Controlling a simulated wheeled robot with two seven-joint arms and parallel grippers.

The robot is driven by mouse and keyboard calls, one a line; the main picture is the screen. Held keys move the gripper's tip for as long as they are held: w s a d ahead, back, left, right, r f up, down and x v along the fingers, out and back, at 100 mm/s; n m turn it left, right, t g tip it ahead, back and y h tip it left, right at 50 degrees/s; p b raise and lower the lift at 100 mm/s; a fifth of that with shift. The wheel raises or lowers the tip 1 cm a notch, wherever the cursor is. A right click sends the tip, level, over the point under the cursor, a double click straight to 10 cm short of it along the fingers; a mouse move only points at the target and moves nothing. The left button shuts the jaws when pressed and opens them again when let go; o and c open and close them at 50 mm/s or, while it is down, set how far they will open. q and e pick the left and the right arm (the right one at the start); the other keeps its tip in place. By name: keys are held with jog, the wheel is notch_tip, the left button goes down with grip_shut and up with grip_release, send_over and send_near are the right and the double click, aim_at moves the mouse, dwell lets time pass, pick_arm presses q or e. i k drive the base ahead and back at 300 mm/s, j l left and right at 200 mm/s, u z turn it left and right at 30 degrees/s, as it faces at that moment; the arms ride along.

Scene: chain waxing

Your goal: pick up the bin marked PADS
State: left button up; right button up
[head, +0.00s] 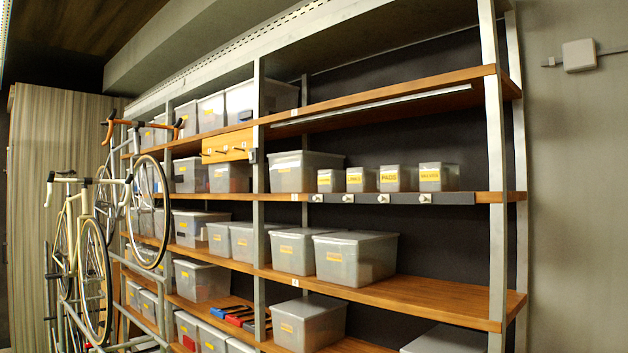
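The bin marked PADS (398,180) is a small grey translucent box with a yellow label. It stands upright on the middle wooden shelf (482,197) of the right-hand rack bay, in a row of similar small bins. A small bin (366,182) stands just to its left and another (439,178) to its right, with a gap between. Below it, a dark strip with round knobs (383,198) runs along the shelf front. The labels on the other small bins are hard to read. Neither of my grippers is in view.
A large grey bin (304,172) stands left of the row. Lidded bins (356,258) stand on the shelf below. A metal upright (495,150) bounds the bay on the right. The shelf above (420,90) is bare. Bicycles (92,265) stand at the left.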

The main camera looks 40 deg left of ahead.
aim_at(394, 179)
jog(key=j+u, duration=0.1)
jog(key=j, duration=0.6)
jog(key=i+j+u, duration=0.1)
jog(key=j, duration=0.6)
jog(key=i+j+u, duration=0.1)
jog(key=j, duration=0.6)
